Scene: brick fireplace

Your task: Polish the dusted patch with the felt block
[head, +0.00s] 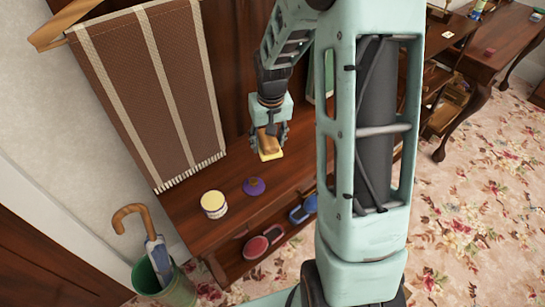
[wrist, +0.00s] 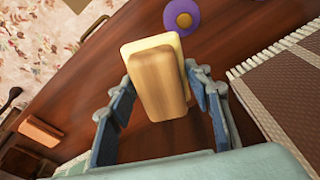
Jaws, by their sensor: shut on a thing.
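The felt block (head: 271,150) has a tan wooden back and a pale yellow felt underside. My gripper (head: 269,131) is shut on its wooden back, felt side down, over the dark wooden bench (head: 188,232). In the wrist view the block (wrist: 158,85) sits between the two blue fingers of my gripper (wrist: 160,92). I cannot tell whether the felt touches the bench top. I cannot make out a dusted patch in either view; the block and my arm hide part of the bench top.
A yellow tin (head: 213,205) and a purple round thing (head: 254,187) stand on the bench. Red (head: 263,243) and blue shoes (head: 303,209) lie on the shelf below. A striped brown cloth (head: 150,95) hangs behind. An umbrella (head: 155,250) stands in a green bin (head: 178,291).

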